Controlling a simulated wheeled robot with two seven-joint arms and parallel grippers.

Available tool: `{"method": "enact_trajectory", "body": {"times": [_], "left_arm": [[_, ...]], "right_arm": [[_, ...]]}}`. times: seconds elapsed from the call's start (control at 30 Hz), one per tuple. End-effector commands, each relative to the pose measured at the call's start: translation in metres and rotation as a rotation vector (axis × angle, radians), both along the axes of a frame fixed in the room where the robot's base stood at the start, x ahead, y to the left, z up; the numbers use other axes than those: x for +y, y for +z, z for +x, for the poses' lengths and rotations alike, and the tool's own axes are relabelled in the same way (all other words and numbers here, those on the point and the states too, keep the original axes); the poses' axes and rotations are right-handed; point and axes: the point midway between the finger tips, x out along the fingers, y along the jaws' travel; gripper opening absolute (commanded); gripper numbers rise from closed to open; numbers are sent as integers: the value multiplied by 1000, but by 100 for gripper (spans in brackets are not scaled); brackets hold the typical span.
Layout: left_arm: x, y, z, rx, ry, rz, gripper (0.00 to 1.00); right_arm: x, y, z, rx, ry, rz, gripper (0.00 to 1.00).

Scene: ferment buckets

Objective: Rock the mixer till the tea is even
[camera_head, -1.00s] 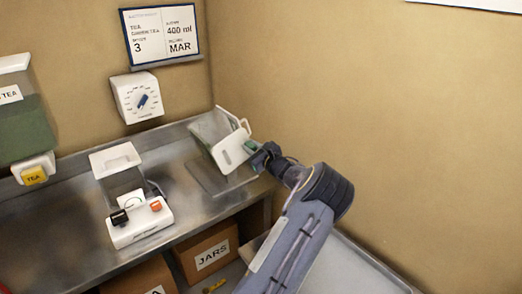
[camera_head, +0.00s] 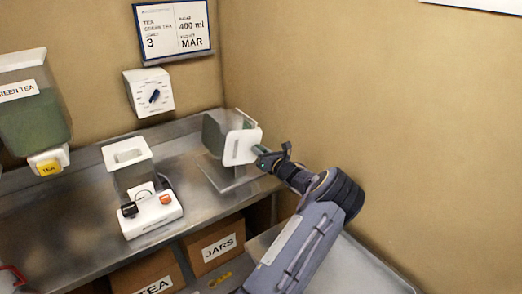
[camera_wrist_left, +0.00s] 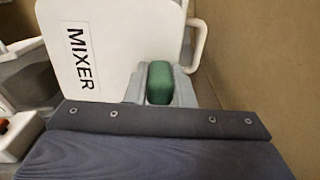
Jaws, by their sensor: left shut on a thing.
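The mixer (camera_head: 241,147) is a container with white end plates and a white loop handle on a metal stand (camera_head: 228,178) in the corner of the steel counter. Green tea (camera_head: 213,135) shows through its clear side; I cannot tell whether the tea is even. In the left wrist view the white plate reads MIXER (camera_wrist_left: 80,58). My right gripper is out of view.
A green tea dispenser (camera_head: 32,115) with a yellow-labelled tap hangs at left. A white device (camera_head: 152,215) with black and orange knobs stands on the counter. A dial (camera_head: 149,92) and a notice (camera_head: 172,30) are on the wall. Boxes, including JARS (camera_head: 214,247), sit below.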

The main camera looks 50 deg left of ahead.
Motion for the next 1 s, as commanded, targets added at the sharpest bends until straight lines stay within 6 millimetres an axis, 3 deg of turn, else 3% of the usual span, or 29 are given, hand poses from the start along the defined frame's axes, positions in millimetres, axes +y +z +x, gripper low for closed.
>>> {"method": "enact_trajectory", "body": {"times": [0.37, 0.4, 0.53, 0.83, 1.0], "left_arm": [[-1, -5, -1, 4, 0, -9, 0], [-1, -5, -1, 3, 0, -9, 26], [-1, -4, 0, 3, 1, -7, 43], [-2, -2, 0, 2, 0, -3, 44], [-21, -4, -1, 2, -2, -4, 44]], "right_arm": [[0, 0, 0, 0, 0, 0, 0], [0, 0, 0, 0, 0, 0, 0], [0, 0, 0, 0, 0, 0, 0], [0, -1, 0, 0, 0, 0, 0], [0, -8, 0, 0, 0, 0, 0]]}}
